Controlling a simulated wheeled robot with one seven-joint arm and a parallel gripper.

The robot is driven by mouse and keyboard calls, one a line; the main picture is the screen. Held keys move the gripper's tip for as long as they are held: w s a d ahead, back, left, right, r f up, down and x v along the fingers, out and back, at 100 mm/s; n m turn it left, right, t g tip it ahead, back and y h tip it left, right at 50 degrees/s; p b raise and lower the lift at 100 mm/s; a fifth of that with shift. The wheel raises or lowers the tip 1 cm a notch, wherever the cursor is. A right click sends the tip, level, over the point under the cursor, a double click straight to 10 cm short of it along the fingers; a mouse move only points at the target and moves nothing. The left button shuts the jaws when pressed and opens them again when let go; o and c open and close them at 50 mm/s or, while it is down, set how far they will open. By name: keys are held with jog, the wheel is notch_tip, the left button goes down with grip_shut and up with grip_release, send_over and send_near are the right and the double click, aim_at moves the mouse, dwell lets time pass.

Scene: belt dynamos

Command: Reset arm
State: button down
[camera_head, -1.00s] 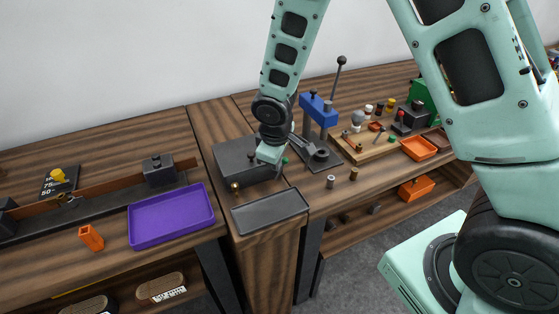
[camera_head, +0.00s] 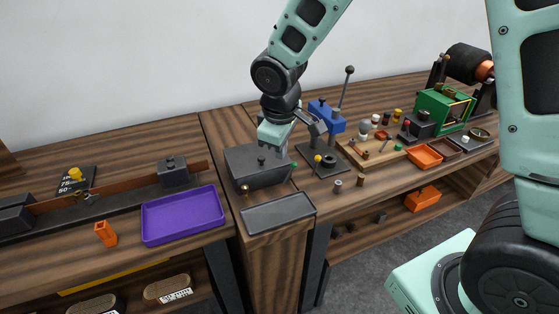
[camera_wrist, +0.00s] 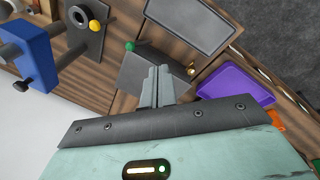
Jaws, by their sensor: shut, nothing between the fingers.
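My gripper (camera_wrist: 157,86) is shut and empty in the wrist view, its fingers together over the dark grey box (camera_wrist: 130,80). The fingertips are hard to make out there. My arm comes in from the upper right.
A blue press (camera_head: 328,115) stands just right of the gripper. A grey tray (camera_head: 278,213) and a purple tray (camera_head: 184,215) lie at the front. An orange cup (camera_head: 106,233) is left; a green machine (camera_head: 441,110) is right. Air above the bench is free at left.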

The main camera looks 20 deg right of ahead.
jog(key=shift+s+r, duration=0.15)
jog(key=shift+r, duration=0.45)
